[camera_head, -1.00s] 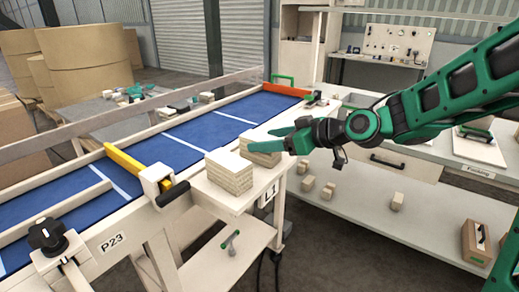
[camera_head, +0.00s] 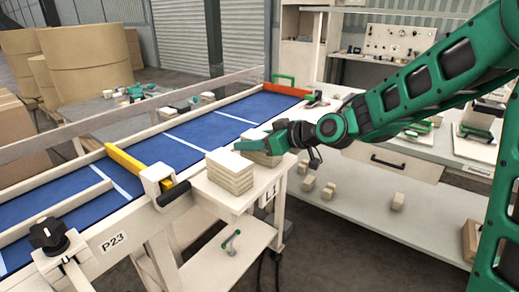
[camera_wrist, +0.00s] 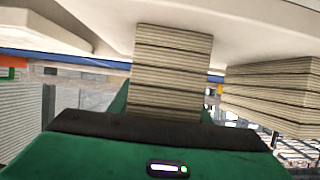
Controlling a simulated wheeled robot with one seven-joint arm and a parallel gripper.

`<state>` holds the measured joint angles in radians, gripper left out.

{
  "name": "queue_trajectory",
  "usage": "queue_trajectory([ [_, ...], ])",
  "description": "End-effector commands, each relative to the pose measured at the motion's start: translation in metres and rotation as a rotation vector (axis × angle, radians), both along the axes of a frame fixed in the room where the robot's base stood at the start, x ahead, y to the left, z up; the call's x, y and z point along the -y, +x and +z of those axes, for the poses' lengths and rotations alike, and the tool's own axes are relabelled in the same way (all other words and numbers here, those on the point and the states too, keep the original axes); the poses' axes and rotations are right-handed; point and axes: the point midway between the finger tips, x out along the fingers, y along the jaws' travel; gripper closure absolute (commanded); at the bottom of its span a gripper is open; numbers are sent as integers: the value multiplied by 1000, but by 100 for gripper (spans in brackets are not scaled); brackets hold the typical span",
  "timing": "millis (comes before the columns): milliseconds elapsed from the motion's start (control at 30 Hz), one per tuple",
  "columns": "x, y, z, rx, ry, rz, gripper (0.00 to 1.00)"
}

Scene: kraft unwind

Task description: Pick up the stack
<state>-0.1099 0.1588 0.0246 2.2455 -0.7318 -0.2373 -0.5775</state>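Two stacks of pale sheets stand at the end of a white side table (camera_head: 215,197) marked L1. The front stack (camera_head: 231,177) is free and upright. The back stack (camera_head: 262,158) is partly hidden behind my gripper (camera_head: 256,141), which reaches in from the right at its upper part. The other stack (camera_wrist: 275,92) shows to the right in that view.
The blue conveyor bed (camera_head: 185,145) with a yellow bar (camera_head: 128,160) and orange end stop (camera_head: 287,89) lies beside the side table. A white workbench (camera_head: 400,150) with small blocks on its lower shelf (camera_head: 370,200) stands right.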

Motion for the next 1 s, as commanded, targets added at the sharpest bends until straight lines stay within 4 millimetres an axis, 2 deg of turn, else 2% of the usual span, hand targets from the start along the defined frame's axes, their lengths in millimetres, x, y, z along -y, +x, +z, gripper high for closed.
queue_trajectory([
  [433,0,0,5,2,1,-1,82],
  [567,0,0,17,4,0,0,82],
  [700,0,1,42,8,0,-1,82],
  [1000,-28,-55,79,5,0,3,82],
])
